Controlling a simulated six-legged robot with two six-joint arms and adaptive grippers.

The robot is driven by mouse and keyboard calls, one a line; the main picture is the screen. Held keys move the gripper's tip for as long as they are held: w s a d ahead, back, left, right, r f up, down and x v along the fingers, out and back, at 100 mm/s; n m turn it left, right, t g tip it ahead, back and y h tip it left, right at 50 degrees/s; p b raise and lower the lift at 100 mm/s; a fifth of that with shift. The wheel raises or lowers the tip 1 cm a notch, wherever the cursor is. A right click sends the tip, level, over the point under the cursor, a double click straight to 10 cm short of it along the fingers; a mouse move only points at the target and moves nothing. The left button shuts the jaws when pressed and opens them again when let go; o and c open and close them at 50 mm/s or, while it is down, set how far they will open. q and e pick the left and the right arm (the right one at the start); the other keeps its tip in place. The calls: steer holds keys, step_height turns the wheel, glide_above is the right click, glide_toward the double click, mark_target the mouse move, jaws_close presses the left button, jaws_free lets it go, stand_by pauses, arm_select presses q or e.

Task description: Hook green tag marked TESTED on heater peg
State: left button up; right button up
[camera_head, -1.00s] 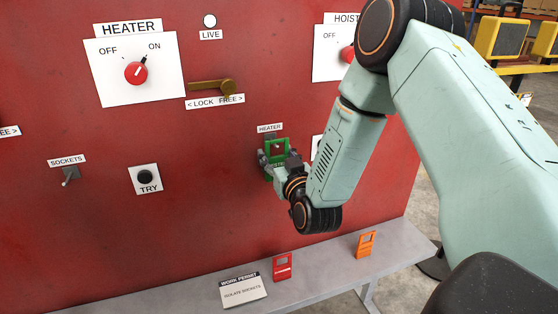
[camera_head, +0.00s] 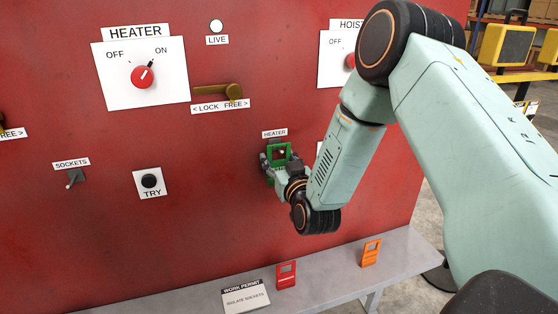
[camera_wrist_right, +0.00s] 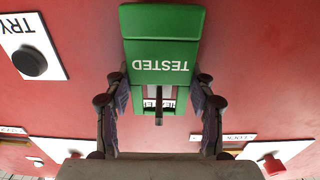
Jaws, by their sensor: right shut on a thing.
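The green tag marked TESTED (camera_head: 279,151) is held up against the red panel, just under the small HEATER label (camera_head: 275,133). My right gripper (camera_head: 277,162) is shut on it. In the right wrist view the tag (camera_wrist_right: 163,48) appears upside down between the two fingers of the gripper (camera_wrist_right: 160,88). The dark heater peg (camera_wrist_right: 158,106) shows in the tag's window, with part of a white label behind. I cannot tell how far the peg passes through the window. My left gripper is out of view.
A grey shelf (camera_head: 205,306) below carries a work permit card (camera_head: 246,297), a red tag (camera_head: 286,275) and an orange tag (camera_head: 371,252). The heater switch (camera_head: 143,77), brass lock lever (camera_head: 220,92) and TRY button (camera_head: 149,181) are left of my gripper.

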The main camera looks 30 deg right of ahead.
steer(key=o, duration=1.1)
steer(key=v, duration=1.2)
